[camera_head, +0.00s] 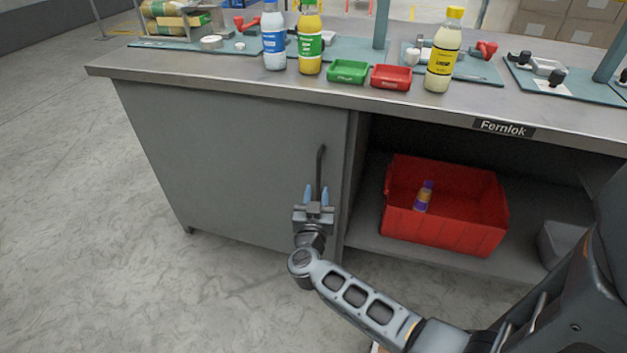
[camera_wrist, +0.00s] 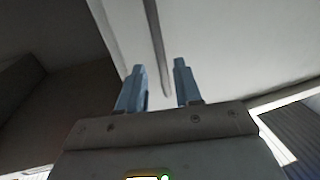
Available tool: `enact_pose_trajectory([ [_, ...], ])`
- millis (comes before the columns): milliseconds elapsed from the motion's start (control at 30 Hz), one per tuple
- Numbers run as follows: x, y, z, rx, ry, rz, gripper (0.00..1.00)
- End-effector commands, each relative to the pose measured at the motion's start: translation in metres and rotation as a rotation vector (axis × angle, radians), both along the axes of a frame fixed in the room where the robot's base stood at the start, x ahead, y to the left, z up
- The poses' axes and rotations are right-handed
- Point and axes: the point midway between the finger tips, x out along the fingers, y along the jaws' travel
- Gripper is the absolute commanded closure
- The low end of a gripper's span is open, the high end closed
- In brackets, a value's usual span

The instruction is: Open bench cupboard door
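The grey bench cupboard door (camera_head: 235,165) is shut at the left of the bench front. Its dark upright bar handle (camera_head: 321,165) is near the door's right edge. My gripper (camera_head: 317,193) is at the lower end of the handle, its two blue fingers apart. In the wrist view the handle (camera_wrist: 157,50) runs down into the gap between the open fingertips (camera_wrist: 160,70). I cannot tell whether either finger touches it.
An open compartment right of the door holds a red crate (camera_head: 442,232) with a small bottle (camera_head: 423,196) inside. The bench top (camera_head: 190,75) carries bottles, a green tray (camera_head: 348,71) and a red tray (camera_head: 391,77). The floor (camera_head: 90,230) left of the bench is clear.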

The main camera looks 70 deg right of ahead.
Motion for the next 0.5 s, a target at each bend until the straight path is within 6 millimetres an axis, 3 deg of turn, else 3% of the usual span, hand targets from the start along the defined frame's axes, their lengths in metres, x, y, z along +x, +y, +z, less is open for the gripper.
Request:
enact_pose_trajectory([
  [300,0.014,-0.046,-0.002,0.000,-0.001,0.002,0.66],
  [500,0.017,-0.059,-0.001,0.000,0.000,0.003,0.66],
])
